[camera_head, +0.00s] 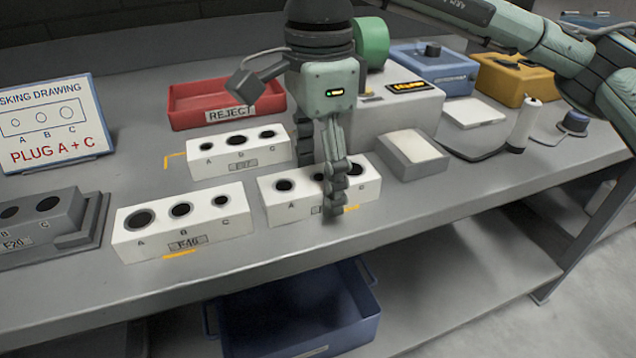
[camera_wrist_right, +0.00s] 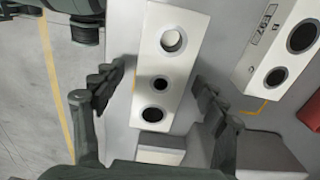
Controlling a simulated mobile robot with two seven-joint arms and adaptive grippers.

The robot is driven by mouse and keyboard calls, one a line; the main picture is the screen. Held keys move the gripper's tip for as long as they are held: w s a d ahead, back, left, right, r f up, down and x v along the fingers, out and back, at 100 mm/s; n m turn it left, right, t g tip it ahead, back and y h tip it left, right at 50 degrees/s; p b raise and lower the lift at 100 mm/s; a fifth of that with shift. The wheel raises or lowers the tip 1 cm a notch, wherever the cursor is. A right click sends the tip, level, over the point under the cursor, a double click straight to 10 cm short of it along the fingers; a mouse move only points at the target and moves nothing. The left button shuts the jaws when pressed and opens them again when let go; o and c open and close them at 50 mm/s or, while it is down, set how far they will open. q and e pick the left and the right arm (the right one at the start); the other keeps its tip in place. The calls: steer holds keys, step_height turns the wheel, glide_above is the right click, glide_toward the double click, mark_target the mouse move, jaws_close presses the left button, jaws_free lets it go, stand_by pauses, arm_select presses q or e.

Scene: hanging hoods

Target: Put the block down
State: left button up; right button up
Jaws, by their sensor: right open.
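A white block (camera_head: 275,203) with holes lettered along its front sits flat on the grey bench, near the front edge. My right gripper (camera_head: 320,188) reaches down over its right half, one finger in front and the other behind, hiding part of its middle and label. In the right wrist view the block (camera_wrist_right: 180,75) lies between the spread fingers of the right gripper (camera_wrist_right: 159,88), with a narrow gap on each side. One end hole looks pale inside; the other two are dark. My left gripper is not in view.
White blocks (camera_head: 215,228) and (camera_head: 225,165) stand left and behind. A grey block (camera_head: 45,222) sits far left by a drawing sign (camera_head: 55,125). A red reject tray (camera_head: 190,105) is behind; a grey box with a pale top (camera_head: 425,165) is right. A blue bin (camera_head: 300,320) is below.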

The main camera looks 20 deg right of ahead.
steer(key=shift+f, duration=0.45)
steer(key=shift+c, duration=0.3)
steer(key=shift+r, duration=0.1)
jaws_close()
